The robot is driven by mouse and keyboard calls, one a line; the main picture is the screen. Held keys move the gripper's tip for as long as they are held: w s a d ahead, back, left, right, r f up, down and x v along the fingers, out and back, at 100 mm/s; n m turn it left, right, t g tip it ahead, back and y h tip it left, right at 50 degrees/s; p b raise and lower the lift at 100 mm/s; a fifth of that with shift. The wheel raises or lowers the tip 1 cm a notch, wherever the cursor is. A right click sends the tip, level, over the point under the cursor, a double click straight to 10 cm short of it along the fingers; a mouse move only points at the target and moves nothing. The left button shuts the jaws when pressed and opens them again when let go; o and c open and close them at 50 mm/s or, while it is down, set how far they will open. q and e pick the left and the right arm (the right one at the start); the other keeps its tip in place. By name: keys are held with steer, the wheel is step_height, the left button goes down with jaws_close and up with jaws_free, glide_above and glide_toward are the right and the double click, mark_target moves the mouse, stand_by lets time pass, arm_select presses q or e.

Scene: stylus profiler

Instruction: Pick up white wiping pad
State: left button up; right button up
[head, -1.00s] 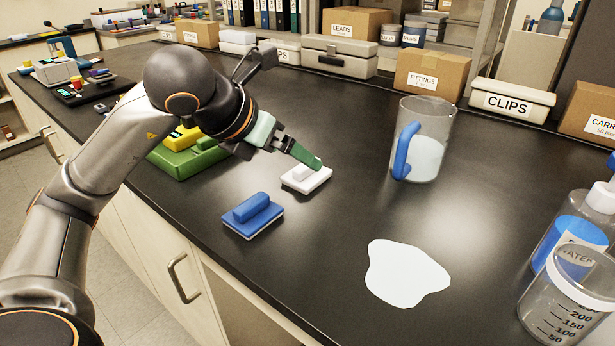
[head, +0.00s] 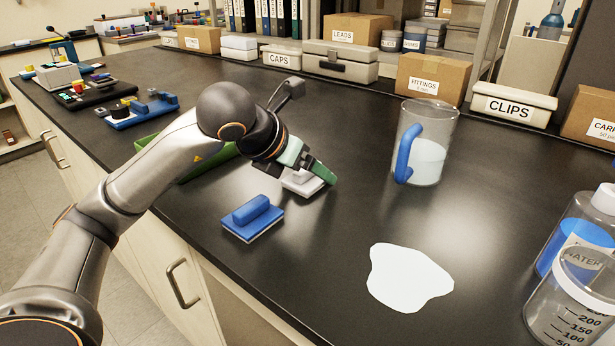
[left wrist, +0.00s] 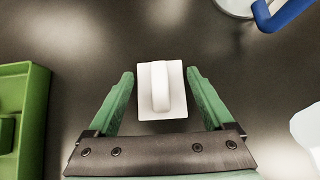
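The white wiping pad (head: 303,181) lies flat on the black bench, partly hidden behind my left gripper in the head view. In the left wrist view the pad (left wrist: 161,92) shows whole, a white square with a raised grip along its middle. My left gripper (head: 312,172) has green fingers. In the left wrist view its fingers (left wrist: 160,80) are spread wide, one on each side of the pad, with gaps to both edges and nothing held. My right gripper is in neither view.
A blue wiping pad (head: 252,218) lies just in front of the white one. A green tray (left wrist: 25,115) is to the left. A jug with a blue handle (head: 425,150) stands to the right. A white puddle-like patch (head: 408,278) lies on the bench at front right.

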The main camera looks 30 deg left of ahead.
mark_target(303, 186)
arm_select(q)
steer(key=c, duration=1)
steer(key=shift+r, duration=0.15)
steer(key=shift+r, duration=0.25)
step_height(303, 186, up, 3)
steer(key=shift+f+p, duration=0.1)
steer(key=shift+p, duration=0.55)
steer(key=s+r, duration=0.1)
steer(key=s+d+r+p, duration=0.1)
steer(key=r, duration=0.1)
steer(key=shift+s+r, duration=0.25)
steer(key=shift+s, duration=0.1)
steer(key=shift+s+d+r+p, duration=0.55)
steer(key=shift+s+r, duration=0.45)
steer(key=shift+s, duration=0.8)
steer(key=shift+s+d+r+p, duration=0.5)
steer(key=shift+s+r, duration=0.45)
steer(key=shift+s, duration=0.8)
steer(key=shift+s+d+r+p, duration=0.4)
steer(key=shift+s+d+r, duration=0.45)
steer(key=shift+s, duration=0.95)
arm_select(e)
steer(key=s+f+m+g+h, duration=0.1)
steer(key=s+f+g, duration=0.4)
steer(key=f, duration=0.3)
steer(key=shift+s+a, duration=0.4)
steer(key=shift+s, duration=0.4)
